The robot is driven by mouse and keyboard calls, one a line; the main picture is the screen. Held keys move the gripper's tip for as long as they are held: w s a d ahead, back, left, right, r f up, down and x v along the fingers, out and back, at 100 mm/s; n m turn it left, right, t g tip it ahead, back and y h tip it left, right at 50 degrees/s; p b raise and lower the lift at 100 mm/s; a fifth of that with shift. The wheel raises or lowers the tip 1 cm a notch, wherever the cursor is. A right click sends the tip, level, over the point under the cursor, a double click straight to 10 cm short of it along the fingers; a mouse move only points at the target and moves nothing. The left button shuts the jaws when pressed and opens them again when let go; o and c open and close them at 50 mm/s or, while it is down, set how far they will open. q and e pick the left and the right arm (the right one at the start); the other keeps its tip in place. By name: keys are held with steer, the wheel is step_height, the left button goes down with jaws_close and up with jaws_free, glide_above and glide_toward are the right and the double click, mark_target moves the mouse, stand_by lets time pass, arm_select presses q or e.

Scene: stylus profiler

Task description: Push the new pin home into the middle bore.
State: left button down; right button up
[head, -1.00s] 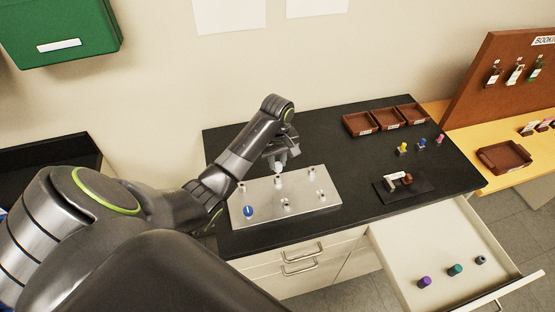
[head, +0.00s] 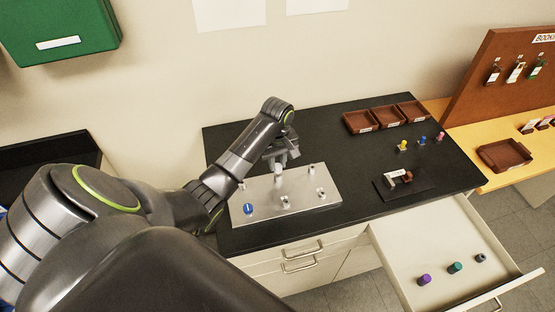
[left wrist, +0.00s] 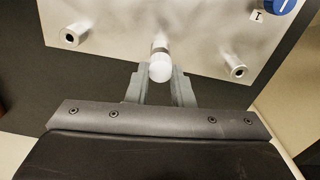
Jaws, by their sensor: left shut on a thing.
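My left gripper (head: 280,163) is above the back row of a silver metal plate (head: 262,212). It is shut on a white-topped pin (left wrist: 160,70), seen between the fingers in the left wrist view. The pin lines up with the middle metal post (left wrist: 160,46) of that row and seems to meet it. How deep it sits in the bore is hidden. Open-topped posts stand on either side in the left wrist view, one at left (left wrist: 71,36) and one at right (left wrist: 237,70). My right gripper is out of view.
A blue knob (head: 249,208) and more posts stand on the plate's front row. A dark block (head: 405,186) with small parts lies to the right. Brown trays (head: 360,123) stand at the back. An open drawer (head: 425,250) holds several coloured pieces.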

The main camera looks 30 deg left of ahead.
mark_target(277, 165)
arm_select(q)
steer(key=shift+f, duration=0.95)
steer(key=c, duration=1.2)
jaws_free()
steer(key=shift+r, duration=0.1)
steer(key=shift+c, duration=0.4)
step_height(277, 165, up, 2)
steer(key=shift+r+p, duration=0.25)
steer(key=shift+p, duration=0.6)
steer(key=shift+r, duration=2.2)
